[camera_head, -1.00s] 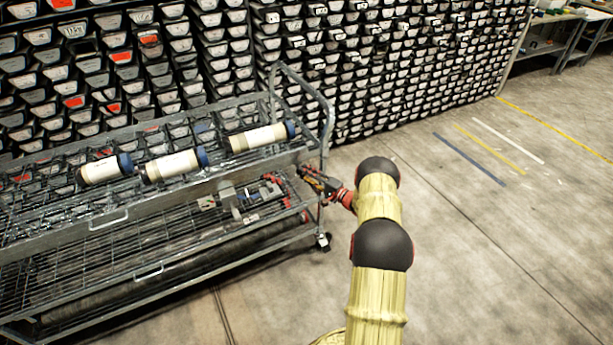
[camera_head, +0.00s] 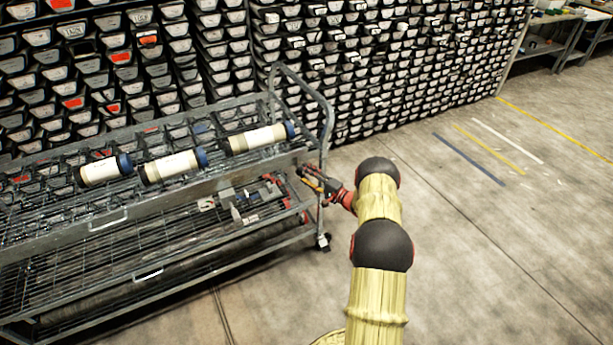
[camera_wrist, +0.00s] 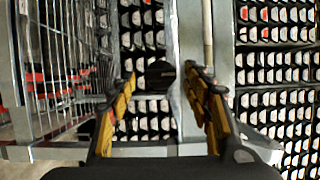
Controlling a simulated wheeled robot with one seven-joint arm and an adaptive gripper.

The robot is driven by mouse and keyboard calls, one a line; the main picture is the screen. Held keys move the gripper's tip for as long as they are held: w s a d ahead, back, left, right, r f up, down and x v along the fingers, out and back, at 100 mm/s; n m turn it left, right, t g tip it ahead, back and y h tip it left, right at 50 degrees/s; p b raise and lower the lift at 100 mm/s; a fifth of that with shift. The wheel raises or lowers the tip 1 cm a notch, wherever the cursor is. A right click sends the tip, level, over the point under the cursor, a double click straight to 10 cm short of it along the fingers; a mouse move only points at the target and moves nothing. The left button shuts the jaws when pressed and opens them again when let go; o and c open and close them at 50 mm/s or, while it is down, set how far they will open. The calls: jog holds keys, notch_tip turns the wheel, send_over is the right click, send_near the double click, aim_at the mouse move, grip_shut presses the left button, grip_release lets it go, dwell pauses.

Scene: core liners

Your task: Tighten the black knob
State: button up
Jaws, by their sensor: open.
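A dark rounded knob (camera_wrist: 160,75) shows between my fingertips in the wrist view, in front of a grey metal upright. My gripper (camera_wrist: 163,80) is open, with one yellow-edged finger on each side of the knob; I cannot tell whether either touches it. In the head view my gripper (camera_head: 303,174) is at the right end of the metal cart (camera_head: 215,182), beside its end frame. The knob cannot be made out in the head view.
Three white cylinders with blue ends, one of them the middle cylinder (camera_head: 170,166), lie on the cart's top. A grey and red device (camera_head: 250,203) sits on the level below. Racks of trays (camera_head: 400,70) stand behind. The floor (camera_head: 480,240) to the right is clear.

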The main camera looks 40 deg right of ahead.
jog(key=s+d, duration=0.1)
jog(key=s, duration=1)
jog(key=shift+s+d, duration=0.35)
jog(key=shift+d, duration=0.05)
